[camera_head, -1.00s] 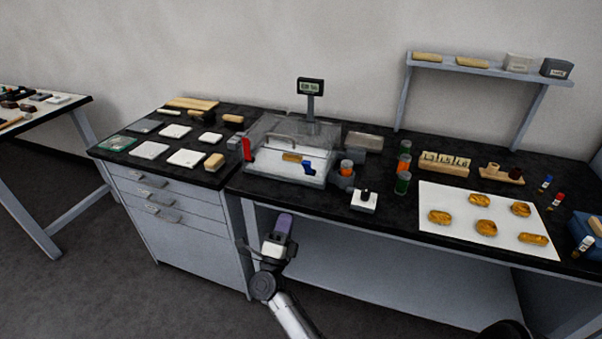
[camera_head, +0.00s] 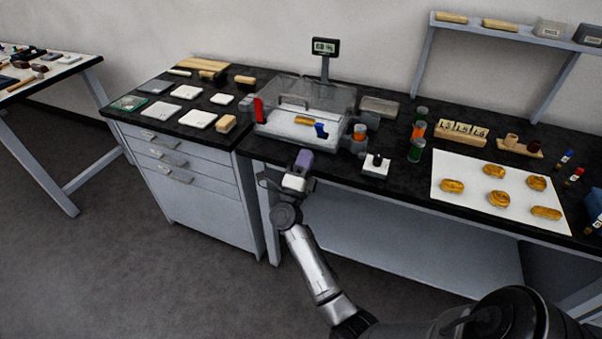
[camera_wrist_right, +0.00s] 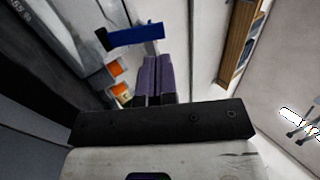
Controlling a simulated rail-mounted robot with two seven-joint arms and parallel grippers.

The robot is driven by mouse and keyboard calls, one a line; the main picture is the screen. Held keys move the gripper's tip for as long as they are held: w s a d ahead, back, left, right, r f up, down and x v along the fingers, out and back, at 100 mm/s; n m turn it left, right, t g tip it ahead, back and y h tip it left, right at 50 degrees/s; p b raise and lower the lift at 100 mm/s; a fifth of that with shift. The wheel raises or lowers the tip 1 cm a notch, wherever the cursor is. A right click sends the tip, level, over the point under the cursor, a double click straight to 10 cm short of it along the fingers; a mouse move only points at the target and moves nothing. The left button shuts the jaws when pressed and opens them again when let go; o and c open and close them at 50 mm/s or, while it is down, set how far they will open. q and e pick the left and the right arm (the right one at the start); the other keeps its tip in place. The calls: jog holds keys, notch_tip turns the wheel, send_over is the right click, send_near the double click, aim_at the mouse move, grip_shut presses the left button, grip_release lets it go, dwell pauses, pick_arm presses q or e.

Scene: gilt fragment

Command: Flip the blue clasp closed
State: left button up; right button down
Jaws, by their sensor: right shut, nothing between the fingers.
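The blue clasp (camera_head: 321,131) is at the front right of a clear-lidded box (camera_head: 283,127) on the black bench. It also shows as a blue bar at the upper left in the right wrist view (camera_wrist_right: 137,35). A gold fragment (camera_head: 304,120) shows inside the box. A red clasp (camera_head: 258,109) stands at the box's left side. My right gripper (camera_head: 305,155), with purple fingers, is shut and empty. It is in front of the box, just below the clasp in the picture, apart from it. The shut fingers show in the wrist view (camera_wrist_right: 156,72). My left gripper is not in view.
An orange-filled jar (camera_head: 360,132) and a small white block with a black knob (camera_head: 376,164) stand right of the box. Orange-and-green jars (camera_head: 418,134) and a white sheet with gold pieces (camera_head: 470,190) lie farther right. A display on a post (camera_head: 325,47) rises behind.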

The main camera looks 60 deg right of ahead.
aim_at(316, 127)
jog(key=shift+b+x, duration=0.4)
jog(key=shift+x, duration=2.95)
